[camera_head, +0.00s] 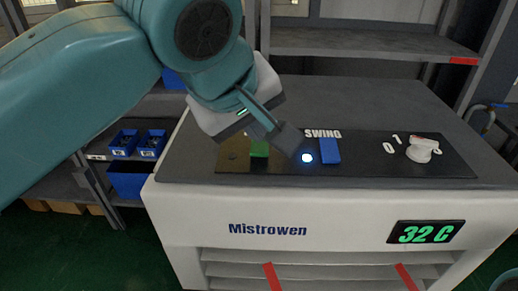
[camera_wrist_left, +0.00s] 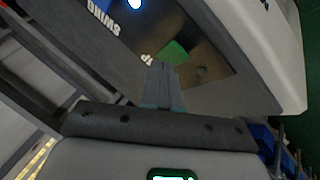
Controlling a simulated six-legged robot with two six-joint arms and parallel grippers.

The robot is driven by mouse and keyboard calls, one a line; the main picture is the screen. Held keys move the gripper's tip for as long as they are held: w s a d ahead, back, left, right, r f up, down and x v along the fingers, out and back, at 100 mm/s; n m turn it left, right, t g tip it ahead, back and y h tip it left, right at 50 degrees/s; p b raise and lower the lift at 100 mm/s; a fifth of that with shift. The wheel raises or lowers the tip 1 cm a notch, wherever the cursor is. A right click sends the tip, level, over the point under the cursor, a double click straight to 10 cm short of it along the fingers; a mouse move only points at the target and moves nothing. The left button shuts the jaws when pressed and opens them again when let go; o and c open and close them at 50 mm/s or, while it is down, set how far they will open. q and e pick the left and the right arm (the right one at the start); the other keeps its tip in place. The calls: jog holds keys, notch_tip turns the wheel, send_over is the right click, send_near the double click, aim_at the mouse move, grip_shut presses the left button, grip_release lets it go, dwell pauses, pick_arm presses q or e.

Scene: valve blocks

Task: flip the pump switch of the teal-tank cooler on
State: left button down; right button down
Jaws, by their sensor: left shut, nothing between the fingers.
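A white cooler (camera_head: 190,215) marked "Mistrowen" has a dark control panel (camera_head: 450,160) on its grey top. A green switch (camera_head: 260,149) is at the panel's left; it also shows in the left wrist view (camera_wrist_left: 174,52). A blue switch (camera_head: 330,151) stands beside a lit lamp (camera_head: 307,158) and the label "SWING". A white knob (camera_head: 423,150) with marks 0 and 1 is at the right. My left gripper (camera_head: 289,138) is shut and empty, its tips close to the green switch, which it partly hides; contact cannot be told. No teal tank shows. My right gripper is out of view.
A green "32 C" display (camera_head: 426,234) is on the cooler's front. A metal shelf (camera_head: 370,44) stands behind. Blue bins (camera_head: 124,143) sit on a rack at the left. The cooler's top behind the panel is clear.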

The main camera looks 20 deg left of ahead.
aim_at(256, 147)
pick_arm(q)
jog(key=shift+f, duration=0.3)
jog(key=shift+s+f+b, duration=0.1)
jog(key=shift+f+b, duration=0.3)
jog(key=shift+b, duration=0.1)
dwell(0.4)
jog(key=shift+r, duration=0.1)
jog(key=shift+r+p, duration=0.8)
jog(key=shift+p, duration=0.1)
jog(key=r+p, duration=0.2)
jog(key=w+r+p, duration=0.1)
jog(key=r+p, duration=0.2)
jog(key=shift+w+a, duration=0.1)
jog(key=shift+a, duration=0.05)
jog(key=shift+f, duration=0.1)
